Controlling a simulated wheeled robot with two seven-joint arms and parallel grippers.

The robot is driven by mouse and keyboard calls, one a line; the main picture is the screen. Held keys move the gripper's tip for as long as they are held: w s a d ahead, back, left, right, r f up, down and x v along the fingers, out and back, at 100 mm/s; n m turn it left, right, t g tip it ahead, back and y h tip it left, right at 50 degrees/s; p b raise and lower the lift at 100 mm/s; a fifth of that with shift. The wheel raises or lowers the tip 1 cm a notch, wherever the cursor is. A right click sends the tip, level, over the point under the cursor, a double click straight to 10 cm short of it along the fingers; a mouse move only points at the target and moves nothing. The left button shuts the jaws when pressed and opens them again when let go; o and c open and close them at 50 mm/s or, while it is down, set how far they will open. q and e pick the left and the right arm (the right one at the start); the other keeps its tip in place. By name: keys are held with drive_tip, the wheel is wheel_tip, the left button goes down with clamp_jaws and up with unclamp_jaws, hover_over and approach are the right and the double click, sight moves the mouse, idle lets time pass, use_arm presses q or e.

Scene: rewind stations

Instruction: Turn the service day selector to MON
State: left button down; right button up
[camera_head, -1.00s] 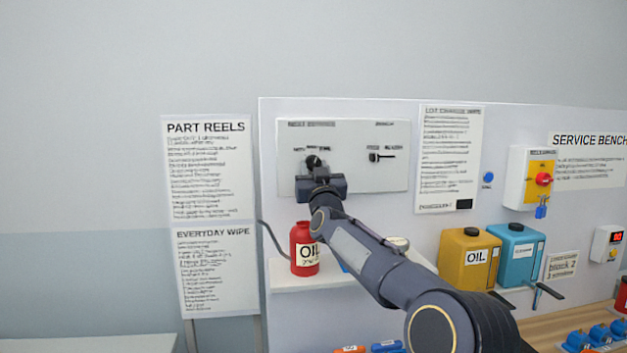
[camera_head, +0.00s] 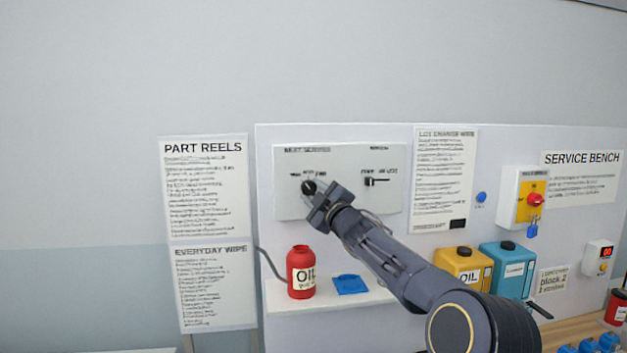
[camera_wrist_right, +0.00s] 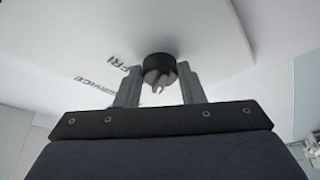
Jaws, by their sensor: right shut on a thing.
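The service day selector is a round black knob (camera_head: 309,187) on the left part of a pale panel (camera_head: 340,207). My right gripper (camera_head: 314,194) is at the knob and partly covers it. In the right wrist view the knob (camera_wrist_right: 159,69) sits between the two fingers of my right gripper (camera_wrist_right: 158,88), which is shut on it. The letters FRI and the word SERVICE show on the panel beside the knob in that view. Which label the knob points to cannot be told. My left gripper is not in view.
A second, smaller black switch (camera_head: 371,181) is on the panel's right part. Below, a red oil bottle (camera_head: 301,272) and a blue item (camera_head: 350,285) are on the white shelf (camera_head: 322,302). Yellow (camera_head: 465,266) and blue (camera_head: 509,264) canisters stand to the right.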

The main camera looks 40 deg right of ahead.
drive_tip(key=shift+r+n+y+p, duration=0.1)
drive_tip(key=shift+n+y+p, duration=0.4)
drive_tip(key=shift+n, duration=0.7)
drive_tip(key=shift+g, duration=0.3)
drive_tip(key=o, duration=1)
drive_tip(key=shift+s+b, duration=0.3)
drive_tip(key=shift+s, duration=0.05)
drive_tip(key=b+v, duration=0.2)
drive_tip(key=v, duration=0.5)
drive_tip(key=shift+s, duration=0.1)
